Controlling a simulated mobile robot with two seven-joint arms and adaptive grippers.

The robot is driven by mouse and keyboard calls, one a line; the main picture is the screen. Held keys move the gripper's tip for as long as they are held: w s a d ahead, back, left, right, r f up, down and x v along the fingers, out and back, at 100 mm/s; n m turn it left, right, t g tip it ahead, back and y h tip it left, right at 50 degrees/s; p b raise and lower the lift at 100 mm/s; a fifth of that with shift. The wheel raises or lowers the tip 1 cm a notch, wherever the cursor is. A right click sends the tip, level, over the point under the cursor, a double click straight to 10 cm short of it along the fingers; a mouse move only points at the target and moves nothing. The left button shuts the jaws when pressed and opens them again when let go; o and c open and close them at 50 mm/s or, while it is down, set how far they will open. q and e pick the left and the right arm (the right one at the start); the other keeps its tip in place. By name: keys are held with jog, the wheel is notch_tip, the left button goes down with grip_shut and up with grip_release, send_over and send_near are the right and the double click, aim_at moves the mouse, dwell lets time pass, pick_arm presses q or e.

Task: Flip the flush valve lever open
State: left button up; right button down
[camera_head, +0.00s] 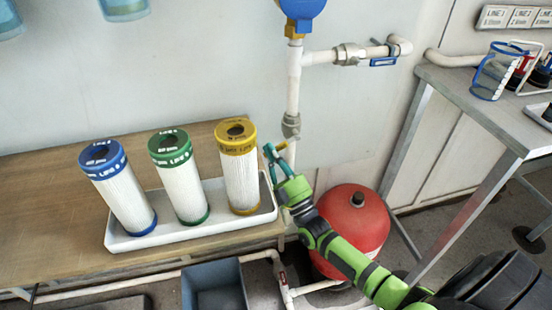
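My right gripper (275,154), with teal fingers, is at the vertical white pipe (294,82), just right of the yellow-capped filter. Its fingers look apart, with nothing clearly held. A small yellow lever-like piece (284,146) shows right at the fingertips, in front of the pipe below a grey fitting (291,125); whether they touch is unclear. Which one is the flush valve lever is not marked. My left gripper is out of view.
Blue (103,155), green (172,150) and yellow (236,130) capped filters stand in a white tray (190,234) on the wooden bench (50,225). A red tank (353,220) stands behind my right arm. A blue-grey bin (214,286) is below. A metal table (490,110) is at right.

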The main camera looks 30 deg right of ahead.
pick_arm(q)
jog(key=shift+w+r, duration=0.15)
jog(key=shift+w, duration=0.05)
pick_arm(e)
jog(key=shift+f, duration=0.1)
